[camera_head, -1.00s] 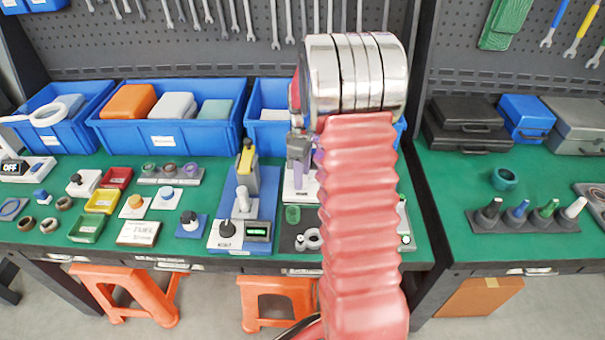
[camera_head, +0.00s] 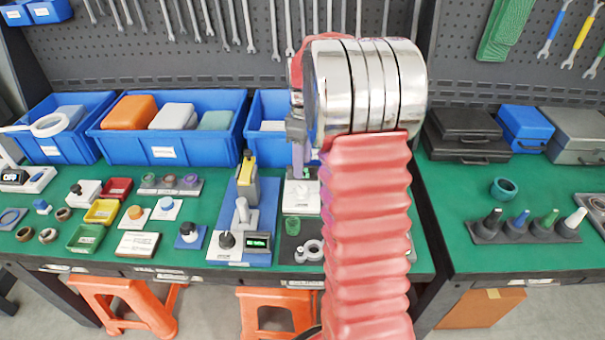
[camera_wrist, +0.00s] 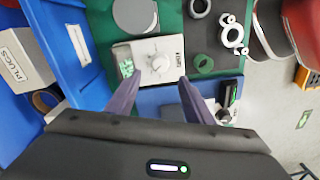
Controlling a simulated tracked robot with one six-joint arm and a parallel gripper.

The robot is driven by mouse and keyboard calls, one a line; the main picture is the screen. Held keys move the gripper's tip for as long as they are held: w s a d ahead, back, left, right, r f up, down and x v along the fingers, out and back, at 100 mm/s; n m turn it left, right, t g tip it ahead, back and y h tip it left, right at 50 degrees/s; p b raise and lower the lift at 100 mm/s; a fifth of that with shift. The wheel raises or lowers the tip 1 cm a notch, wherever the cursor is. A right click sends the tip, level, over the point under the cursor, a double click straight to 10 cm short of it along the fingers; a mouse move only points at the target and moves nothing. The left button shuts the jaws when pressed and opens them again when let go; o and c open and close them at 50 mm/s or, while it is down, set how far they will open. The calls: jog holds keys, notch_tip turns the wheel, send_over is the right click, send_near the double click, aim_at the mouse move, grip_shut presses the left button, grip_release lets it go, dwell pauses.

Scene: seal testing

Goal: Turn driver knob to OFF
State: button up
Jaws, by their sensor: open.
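The driver unit is a small white box (camera_head: 302,203) on the bench, partly hidden by my arm in the head view. In the wrist view the white box (camera_wrist: 142,45) has a pale round knob (camera_wrist: 159,63) on its face, a small green display at its left and a printed label at its right that is too small to read surely. The knob appears ahead of the fingertips, with no visible contact.
A blue-based tester (camera_head: 240,190) with a black knob and green display stands left of the driver unit. Blue bins (camera_head: 170,140) line the back. Rings and a green cylinder lie on a dark mat (camera_head: 292,247) in front.

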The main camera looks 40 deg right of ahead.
jog(key=shift+d+r, duration=0.1)
jog(key=shift+r, duration=2.15)
